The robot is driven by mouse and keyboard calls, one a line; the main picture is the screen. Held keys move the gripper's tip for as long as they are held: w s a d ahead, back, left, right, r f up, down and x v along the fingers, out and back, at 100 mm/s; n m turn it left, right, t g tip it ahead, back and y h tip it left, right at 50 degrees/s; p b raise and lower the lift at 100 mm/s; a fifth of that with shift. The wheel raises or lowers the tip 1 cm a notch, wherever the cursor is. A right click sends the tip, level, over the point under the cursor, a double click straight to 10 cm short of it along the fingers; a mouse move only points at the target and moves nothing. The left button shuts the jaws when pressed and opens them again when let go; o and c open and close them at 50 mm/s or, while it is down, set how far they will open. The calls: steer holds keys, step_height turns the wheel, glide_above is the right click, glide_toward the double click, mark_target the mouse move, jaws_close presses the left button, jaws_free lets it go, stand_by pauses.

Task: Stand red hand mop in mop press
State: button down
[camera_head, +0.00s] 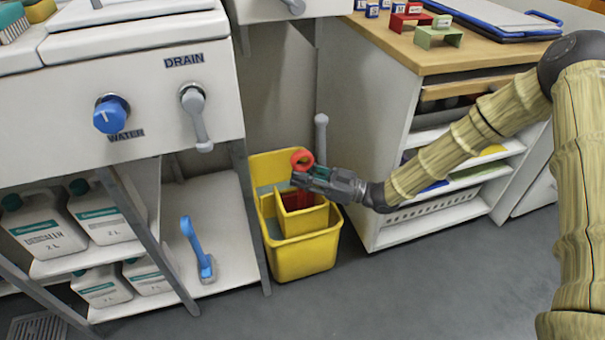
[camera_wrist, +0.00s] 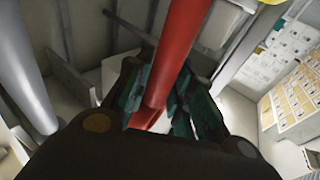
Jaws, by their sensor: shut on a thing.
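The red hand mop (camera_head: 302,158) is in my gripper (camera_head: 303,177), above the yellow bucket (camera_head: 304,257). Its round red top shows above the fingers in the head view, and a red part shows below them at the mop press (camera_head: 303,220). In the wrist view the red handle (camera_wrist: 180,45) runs between the fingers of my gripper (camera_wrist: 155,105), which are shut on it. The mop press is the yellow inset in the bucket. The mop's lower end is hidden, so I cannot tell whether it rests in the press.
White bottles (camera_head: 45,225) stand further left. A grey-handled lever (camera_head: 321,138) rises behind the bucket. A wooden-topped cabinet (camera_head: 390,180) is close on the right. Floor in front is clear.

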steer(key=c, duration=1.2)
jaws_free()
steer(key=shift+o, duration=0.2)
steer(key=shift+d, duration=0.1)
